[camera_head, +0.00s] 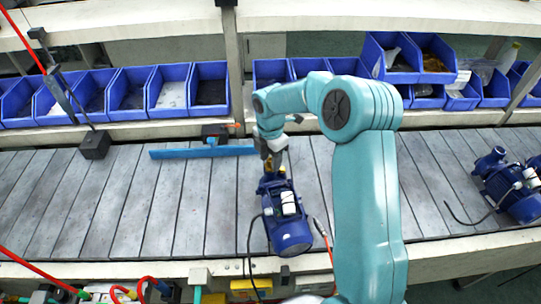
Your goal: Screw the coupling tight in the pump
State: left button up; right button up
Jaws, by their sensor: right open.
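A blue pump (288,225) stands on the slatted grey conveyor (130,210) near its front edge, with a white part on top and a dark cable at its left side. My right arm comes in from the bottom right and reaches over to the pump's far end. My right gripper (272,165) is open there, close above a small yellow-brown part (267,186) on the pump. I cannot tell whether this part is the coupling or whether the fingers touch it. My left gripper is not in view.
More blue pumps (510,185) stand at the right on the conveyor. A blue bar (203,151) and a dark block with a rod (95,145) lie near the back edge. Blue bins (127,97) line the shelf behind. The conveyor's left half is mostly clear.

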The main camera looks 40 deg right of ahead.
jog(key=shift+n, duration=0.6)
jog(key=shift+r+n+p, duration=0.15)
jog(key=shift+n+p, duration=0.3)
jog(key=shift+n, duration=1.25)
